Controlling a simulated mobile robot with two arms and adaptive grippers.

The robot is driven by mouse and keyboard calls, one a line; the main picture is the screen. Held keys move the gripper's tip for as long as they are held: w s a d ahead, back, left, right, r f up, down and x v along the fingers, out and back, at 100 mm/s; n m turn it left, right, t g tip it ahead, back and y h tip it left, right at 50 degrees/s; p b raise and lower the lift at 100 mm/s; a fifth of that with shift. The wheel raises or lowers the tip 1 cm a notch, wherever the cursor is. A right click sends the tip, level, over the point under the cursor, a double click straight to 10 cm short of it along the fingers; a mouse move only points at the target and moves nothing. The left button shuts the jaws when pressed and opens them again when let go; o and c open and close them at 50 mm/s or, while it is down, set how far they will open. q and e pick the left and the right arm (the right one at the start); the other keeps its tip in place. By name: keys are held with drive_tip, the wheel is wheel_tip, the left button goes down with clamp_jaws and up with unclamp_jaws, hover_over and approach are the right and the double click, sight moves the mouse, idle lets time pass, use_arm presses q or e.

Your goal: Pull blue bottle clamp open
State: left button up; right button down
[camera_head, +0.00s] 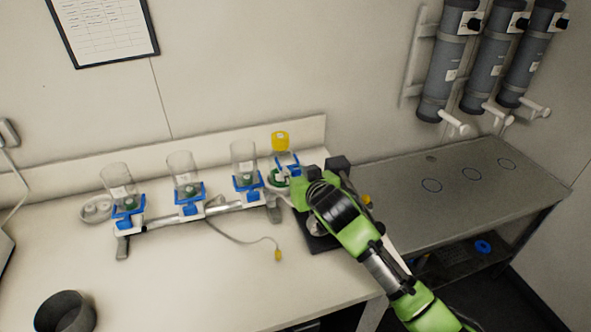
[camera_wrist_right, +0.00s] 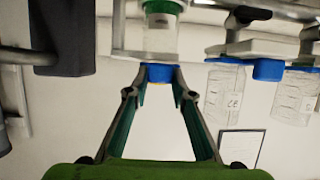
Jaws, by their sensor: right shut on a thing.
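Blue bottle clamps hold clear bottles in a row on a rack (camera_head: 160,223) on the bench. The rightmost blue clamp (camera_head: 287,160) is partly hidden by my right gripper (camera_head: 297,178), beside a yellow-topped item (camera_head: 280,141). In the right wrist view, both fingertips of my right gripper (camera_wrist_right: 160,75) are shut on a blue clamp part (camera_wrist_right: 160,72). A clear container with a green end (camera_wrist_right: 162,25) is just above that part in the picture. How far the clamp is open cannot be told. My left gripper is not in view.
More bottles (camera_head: 184,168) stand along the rack to the left. A cable with a yellow end (camera_head: 277,254) lies on the bench in front. A dark round pot (camera_head: 65,314) is at the front left. Grey cylinders (camera_head: 447,60) hang above a mostly clear metal table (camera_head: 437,203).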

drive_tip(key=c, duration=1.8)
unclamp_jaws()
drive_tip(key=shift+s+f, duration=0.15)
drive_tip(key=shift+f, duration=0.1)
drive_tip(key=shift+o, duration=0.4)
drive_tip(key=shift+r, duration=0.1)
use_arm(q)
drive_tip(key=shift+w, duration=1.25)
use_arm(e)
drive_tip(key=v, duration=1.1)
drive_tip(key=shift+s+d+r, duration=0.15)
drive_tip(key=shift+s+d, duration=0.05)
drive_tip(key=shift+s, duration=0.05)
